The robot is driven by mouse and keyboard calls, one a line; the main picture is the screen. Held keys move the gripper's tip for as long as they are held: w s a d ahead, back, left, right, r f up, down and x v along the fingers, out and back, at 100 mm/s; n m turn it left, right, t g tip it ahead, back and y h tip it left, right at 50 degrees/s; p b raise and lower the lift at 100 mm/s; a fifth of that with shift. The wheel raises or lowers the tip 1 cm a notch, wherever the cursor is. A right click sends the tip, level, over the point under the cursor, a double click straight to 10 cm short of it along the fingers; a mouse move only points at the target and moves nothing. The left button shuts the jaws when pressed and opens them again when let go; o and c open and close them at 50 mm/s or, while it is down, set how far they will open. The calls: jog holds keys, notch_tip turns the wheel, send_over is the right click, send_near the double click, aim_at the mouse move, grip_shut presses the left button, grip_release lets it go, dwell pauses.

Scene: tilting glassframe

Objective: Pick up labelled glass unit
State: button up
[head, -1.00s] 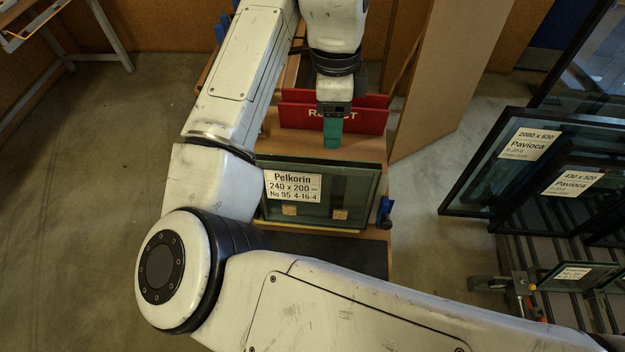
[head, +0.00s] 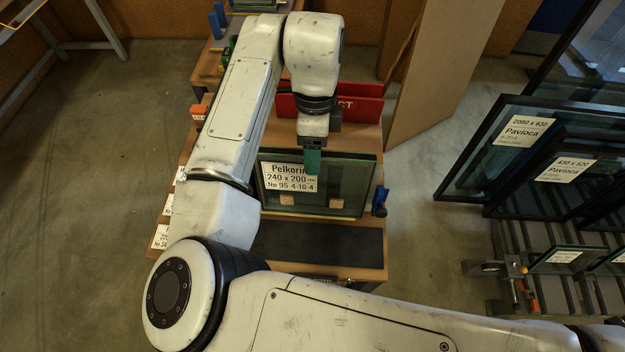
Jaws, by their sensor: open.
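The labelled glass unit (head: 335,185) stands on a wooden bench in the middle of the head view. It has a dark frame edge and a white label (head: 289,177) reading Pelkorin, 240 x 200, partly covered by my gripper at its upper right. Two small tan pads show along its lower part. My gripper (head: 313,165) has green fingers and is open, pointing down at the unit's top edge near the label. I cannot tell whether the fingers straddle the pane or are in front of it.
A red holder (head: 362,107) stands behind the unit. A dark mat (head: 320,243) lies in front on the bench (head: 372,262). A blue clamp (head: 380,200) is at the unit's right. Framed Pavioca panes (head: 525,131) lean on a rack at right. Bare floor (head: 425,225) lies between.

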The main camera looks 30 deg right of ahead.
jog(key=shift+s+a+f, duration=0.15)
jog(key=shift+f, duration=0.8)
grip_shut()
jog(key=shift+r, duration=0.1)
dwell(0.6)
